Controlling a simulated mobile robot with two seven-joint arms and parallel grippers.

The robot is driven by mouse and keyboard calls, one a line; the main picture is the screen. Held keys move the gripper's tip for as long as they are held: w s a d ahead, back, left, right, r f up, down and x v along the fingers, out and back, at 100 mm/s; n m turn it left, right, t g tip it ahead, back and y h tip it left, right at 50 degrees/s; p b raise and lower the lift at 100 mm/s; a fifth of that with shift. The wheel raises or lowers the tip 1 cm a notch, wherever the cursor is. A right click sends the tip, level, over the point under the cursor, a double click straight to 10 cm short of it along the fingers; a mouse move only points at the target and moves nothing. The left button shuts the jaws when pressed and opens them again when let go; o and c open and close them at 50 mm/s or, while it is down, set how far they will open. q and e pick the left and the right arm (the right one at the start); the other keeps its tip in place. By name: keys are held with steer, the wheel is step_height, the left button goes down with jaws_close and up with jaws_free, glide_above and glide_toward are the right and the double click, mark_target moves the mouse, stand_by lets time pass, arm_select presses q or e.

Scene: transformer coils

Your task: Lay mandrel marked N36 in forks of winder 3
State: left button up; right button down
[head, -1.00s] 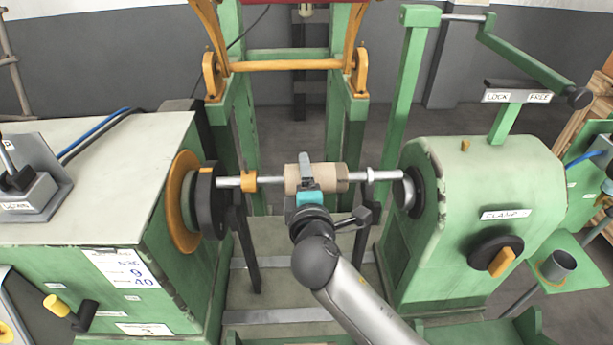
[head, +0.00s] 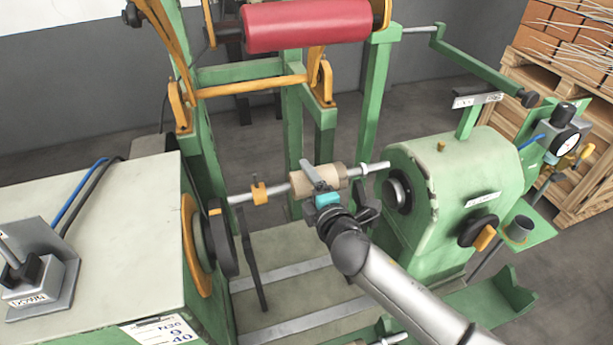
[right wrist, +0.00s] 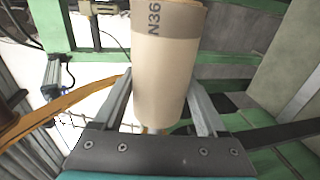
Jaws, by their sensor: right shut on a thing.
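The mandrel (head: 303,184), a metal shaft with a tan tube and an orange collar (head: 258,191), is held across the gap of the green winder. My right gripper (head: 321,185) is shut around the tube. In the right wrist view the tube (right wrist: 166,75) shows the marking N36 between my fingers (right wrist: 160,105). The shaft's left end is near the black faceplate (head: 222,243); its right end appears above the tailstock chuck (head: 398,191). A dark upright support (head: 252,262) stands below the left shaft; whether they touch, I cannot tell. My left gripper is out of view.
The headstock cabinet (head: 110,230) with a control box (head: 38,270) stands left. The green tailstock (head: 460,180) with a clamp knob (head: 478,232) stands right. A red roll (head: 305,25) hangs behind, above an orange crossbar (head: 250,87). Crates (head: 560,130) stand far right.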

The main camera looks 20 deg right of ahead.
step_height(320, 180, down, 3)
steer(key=shift+a+f+b, duration=0.1)
steer(key=shift+f+b, duration=0.1)
steer(key=shift+b, duration=0.85)
step_height(320, 180, down, 7)
steer(key=b, duration=0.7)
steer(key=shift+f, duration=0.3)
steer(key=shift+c, duration=0.9)
jaws_free()
steer(key=shift+o, duration=0.9)
steer(key=s+r+b, duration=0.1)
steer(key=s+r, duration=0.2)
steer(key=s, duration=1.2)
steer(key=shift+d, duration=0.45)
steer(key=shift+f, duration=0.1)
